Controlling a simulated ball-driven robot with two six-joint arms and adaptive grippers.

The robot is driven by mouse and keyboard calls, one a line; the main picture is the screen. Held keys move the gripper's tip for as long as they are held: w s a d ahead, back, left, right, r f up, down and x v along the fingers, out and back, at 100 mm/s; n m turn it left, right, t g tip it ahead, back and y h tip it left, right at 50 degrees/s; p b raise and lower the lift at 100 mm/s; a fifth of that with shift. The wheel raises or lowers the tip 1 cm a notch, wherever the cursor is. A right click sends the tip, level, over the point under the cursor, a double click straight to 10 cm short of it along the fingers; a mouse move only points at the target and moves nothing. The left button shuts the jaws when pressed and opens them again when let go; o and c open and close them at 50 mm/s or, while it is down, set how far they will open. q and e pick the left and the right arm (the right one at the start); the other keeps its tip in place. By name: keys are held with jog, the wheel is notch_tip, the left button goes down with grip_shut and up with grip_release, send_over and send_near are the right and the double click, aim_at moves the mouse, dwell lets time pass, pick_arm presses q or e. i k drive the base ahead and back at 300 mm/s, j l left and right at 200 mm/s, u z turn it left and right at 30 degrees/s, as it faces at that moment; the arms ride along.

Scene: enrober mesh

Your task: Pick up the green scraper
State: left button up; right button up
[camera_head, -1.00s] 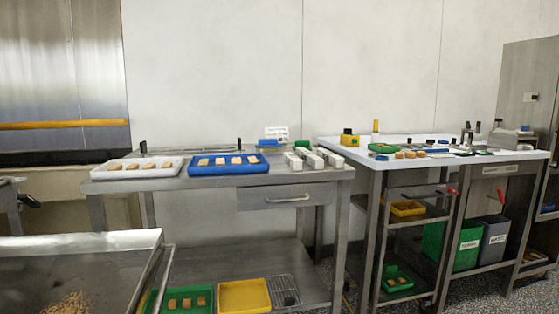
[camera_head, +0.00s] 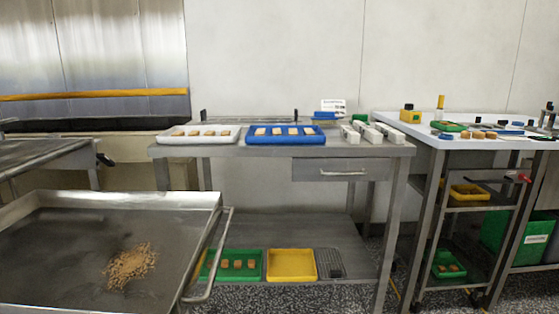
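I cannot make out a clear green scraper. A small green object (camera_head: 360,117) lies at the back right of the steel table (camera_head: 225,149), partly hidden behind several white blocks (camera_head: 371,135); it is too small to tell what it is. A flat green item (camera_head: 447,126) lies on the white-topped table (camera_head: 400,126) at the right, also too small to identify. Neither of my grippers shows in this view.
A steel tray cart (camera_head: 60,245) with a pile of crumbs (camera_head: 130,265) stands close at front left. A white tray (camera_head: 198,141) and a blue tray (camera_head: 286,140) hold biscuits. Green (camera_head: 215,272) and yellow (camera_head: 291,265) trays sit on the lower shelf. Speckled floor (camera_head: 355,294) shows at lower right.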

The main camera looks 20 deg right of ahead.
aim_at(362, 118)
jog(key=i+l+u, duration=0.1)
jog(key=l, duration=0.3)
jog(key=i+l+u, duration=0.1)
jog(key=i+l, duration=0.15)
jog(key=l, duration=0.15)
jog(key=i+l+u, duration=0.15)
jog(key=l, duration=0.25)
jog(key=i+l+u, duration=0.1)
jog(key=l, duration=0.35)
jog(key=i+l+u, duration=0.1)
jog(key=l, duration=0.35)
